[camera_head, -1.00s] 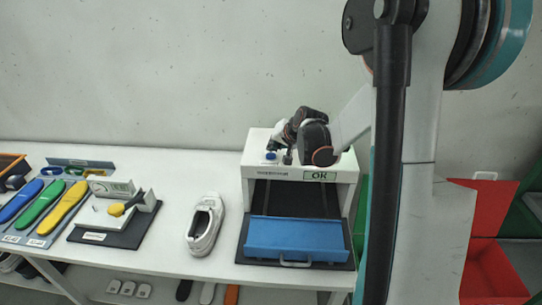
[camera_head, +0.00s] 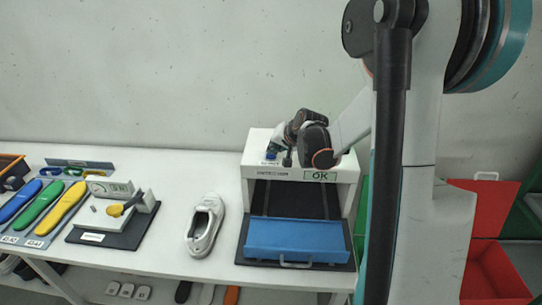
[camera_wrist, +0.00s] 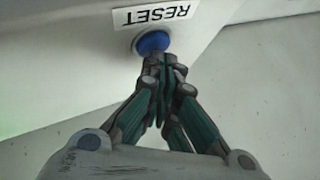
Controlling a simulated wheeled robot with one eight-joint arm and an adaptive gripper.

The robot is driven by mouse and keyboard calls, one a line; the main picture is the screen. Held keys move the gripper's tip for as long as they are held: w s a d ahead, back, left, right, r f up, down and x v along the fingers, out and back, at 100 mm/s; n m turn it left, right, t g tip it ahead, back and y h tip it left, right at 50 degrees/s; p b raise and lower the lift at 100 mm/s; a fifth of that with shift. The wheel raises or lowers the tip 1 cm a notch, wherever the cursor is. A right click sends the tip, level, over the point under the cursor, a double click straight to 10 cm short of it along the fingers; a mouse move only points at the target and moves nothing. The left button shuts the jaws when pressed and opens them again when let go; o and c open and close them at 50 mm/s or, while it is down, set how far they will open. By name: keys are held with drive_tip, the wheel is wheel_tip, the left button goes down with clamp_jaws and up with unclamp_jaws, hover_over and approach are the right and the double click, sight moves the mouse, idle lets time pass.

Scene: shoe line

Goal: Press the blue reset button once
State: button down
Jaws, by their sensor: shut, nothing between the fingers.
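The blue reset button (camera_wrist: 152,42) shows in the wrist view, beside an upside-down RESET label (camera_wrist: 152,13). In the head view the button (camera_head: 271,155) is a small blue spot on top of the white machine (camera_head: 257,147). My gripper (camera_wrist: 163,62) is shut and empty. Its fingertips overlap the lower edge of the button in the wrist view; I cannot tell whether they touch it. In the head view my wrist partly hides the machine's top, and my gripper (camera_head: 287,156) is small there. The machine's front display (camera_head: 320,176) reads OK.
A blue tray with a handle (camera_head: 297,240) is at the machine's front. A white shoe (camera_head: 204,226) lies left of it. A dark fixture board (camera_head: 105,237) and coloured insoles (camera_head: 44,207) are further left. Red bins (camera_head: 490,270) stand at the right. Table between shoe and machine is clear.

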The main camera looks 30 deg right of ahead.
drive_tip(key=shift+f, duration=0.3)
drive_tip(key=shift+r, duration=0.2)
idle(0.4)
drive_tip(key=shift+r+p, duration=0.35)
drive_tip(key=shift+r, duration=0.4)
drive_tip(key=shift+r+p, duration=1.55)
drive_tip(key=shift+r, duration=1)
drive_tip(key=shift+a, duration=0.1)
